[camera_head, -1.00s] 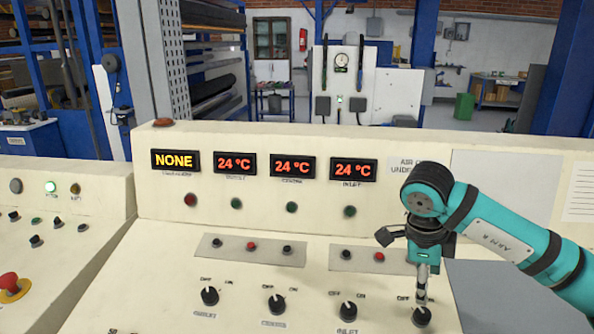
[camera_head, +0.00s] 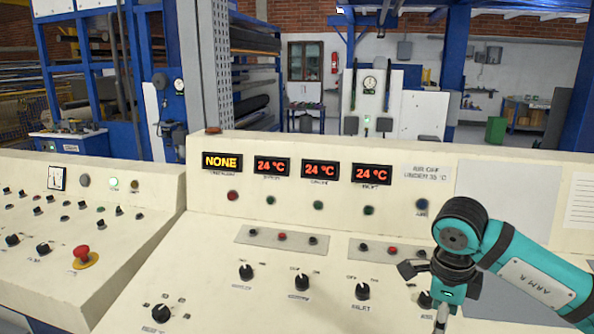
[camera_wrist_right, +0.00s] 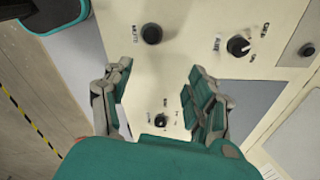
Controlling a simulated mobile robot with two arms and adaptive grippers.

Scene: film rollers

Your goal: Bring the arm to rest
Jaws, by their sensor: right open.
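My right arm (camera_head: 515,262) is teal and comes in from the right in the head view, over the cream control console (camera_head: 300,218). My right gripper (camera_head: 441,318) points down near the console's lower right, partly cut off by the frame edge. In the right wrist view my right gripper (camera_wrist_right: 158,108) is open, its two fingers wide apart with nothing between them but the panel behind. A black knob (camera_wrist_right: 161,120) shows on that panel between the fingers. My left arm and gripper are not in view.
Rotary knobs (camera_head: 362,291) and small buttons stand out from the console. Its displays read NONE (camera_head: 222,161) and 24 °C (camera_head: 372,174). A red emergency button (camera_head: 82,252) is on the left desk. Floor with a yellow-black stripe (camera_wrist_right: 30,118) shows beyond the panel edge.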

